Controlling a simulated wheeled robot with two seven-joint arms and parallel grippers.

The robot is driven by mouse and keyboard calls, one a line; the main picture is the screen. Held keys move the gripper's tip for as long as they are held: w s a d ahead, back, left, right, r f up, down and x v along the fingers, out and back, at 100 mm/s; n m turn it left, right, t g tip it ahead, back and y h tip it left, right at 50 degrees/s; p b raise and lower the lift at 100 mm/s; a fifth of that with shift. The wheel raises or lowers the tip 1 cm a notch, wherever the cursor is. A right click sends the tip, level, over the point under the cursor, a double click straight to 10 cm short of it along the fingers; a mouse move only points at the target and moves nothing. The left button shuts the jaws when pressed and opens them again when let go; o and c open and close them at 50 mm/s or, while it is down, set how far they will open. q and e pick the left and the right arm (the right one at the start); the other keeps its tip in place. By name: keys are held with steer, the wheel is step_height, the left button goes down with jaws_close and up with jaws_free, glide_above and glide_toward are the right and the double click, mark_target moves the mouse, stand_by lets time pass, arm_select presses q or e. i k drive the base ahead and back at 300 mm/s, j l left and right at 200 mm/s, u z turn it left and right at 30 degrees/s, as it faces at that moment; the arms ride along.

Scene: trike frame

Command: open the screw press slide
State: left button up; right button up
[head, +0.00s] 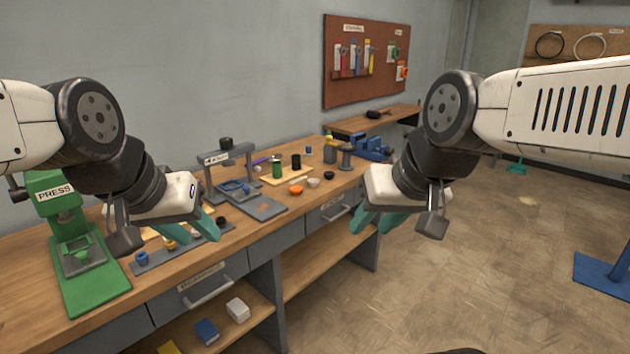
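A grey frame press (228,160) with a black knob on top and a small label stands on the workbench, left of the picture's middle. A flat grey plate (262,208) lies in front of it, reaching toward the bench's front edge. I cannot tell if this plate is its slide. A green press (62,205) marked PRESS stands at the far left. My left gripper (196,230) has teal fingers apart and empty, in front of the bench between the two presses. My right gripper (376,222) has teal fingers apart and empty, right of the bench front.
The workbench (120,312) has grey drawers with handles and a lower shelf holding small boxes (237,309). Open floor (470,270) lies to the right.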

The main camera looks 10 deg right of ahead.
mark_target(238, 190)
steer(key=i+j, duration=0.15)
steer(key=i, duration=0.25)
steer(key=i+j+z, duration=0.1)
steer(key=i, duration=0.3)
steer(key=i+j, duration=0.15)
steer(key=i, duration=0.25)
